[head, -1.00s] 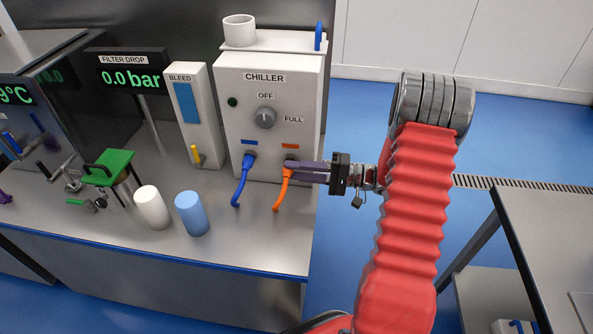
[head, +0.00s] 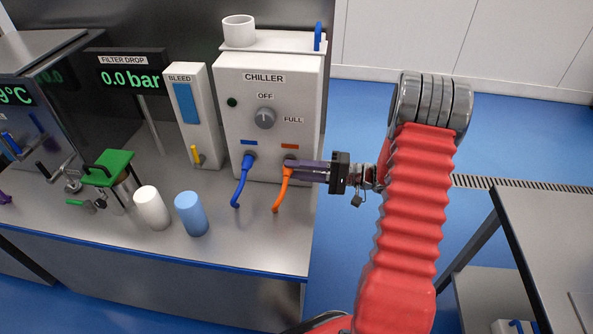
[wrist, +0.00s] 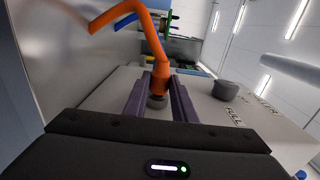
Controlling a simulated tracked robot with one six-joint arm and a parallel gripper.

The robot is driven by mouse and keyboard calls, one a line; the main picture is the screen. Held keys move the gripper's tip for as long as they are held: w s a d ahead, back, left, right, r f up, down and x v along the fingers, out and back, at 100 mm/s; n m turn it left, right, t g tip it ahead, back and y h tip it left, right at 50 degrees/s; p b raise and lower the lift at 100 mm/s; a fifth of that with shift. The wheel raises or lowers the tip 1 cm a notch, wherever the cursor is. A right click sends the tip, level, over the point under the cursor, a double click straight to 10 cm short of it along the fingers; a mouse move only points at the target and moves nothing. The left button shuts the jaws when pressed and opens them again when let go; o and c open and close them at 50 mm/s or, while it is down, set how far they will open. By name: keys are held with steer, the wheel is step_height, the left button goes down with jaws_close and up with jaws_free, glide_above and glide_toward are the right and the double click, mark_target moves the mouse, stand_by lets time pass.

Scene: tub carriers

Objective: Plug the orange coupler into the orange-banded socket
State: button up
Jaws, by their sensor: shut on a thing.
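The orange coupler (head: 287,171), with its orange hose hanging to the bench, is at the front of the white chiller box (head: 277,85), just below the orange band (head: 290,146). My gripper (head: 292,168) reaches in from the right with its purple fingers shut on the coupler. In the wrist view the coupler (wrist: 160,82) sits between the two fingers (wrist: 159,98). A grey ring (wrist: 157,101) shows at its end, against the chiller face. The fingers hide most of the socket, so I cannot tell how deep the coupler sits.
A blue coupler and hose (head: 243,177) sit under the blue band, left of the orange one. The chiller knob (head: 265,117) is above. A blue cup (head: 191,214) and a white cup (head: 151,207) stand on the bench (head: 245,252).

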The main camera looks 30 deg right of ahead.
steer(key=shift+w+d, duration=0.2)
steer(key=shift+w, duration=0.15)
steer(key=o, duration=1.1)
steer(key=shift+d, duration=0.1)
steer(key=v, duration=1.3)
steer(key=shift+s+d, duration=0.25)
steer(key=shift+s, duration=0.05)
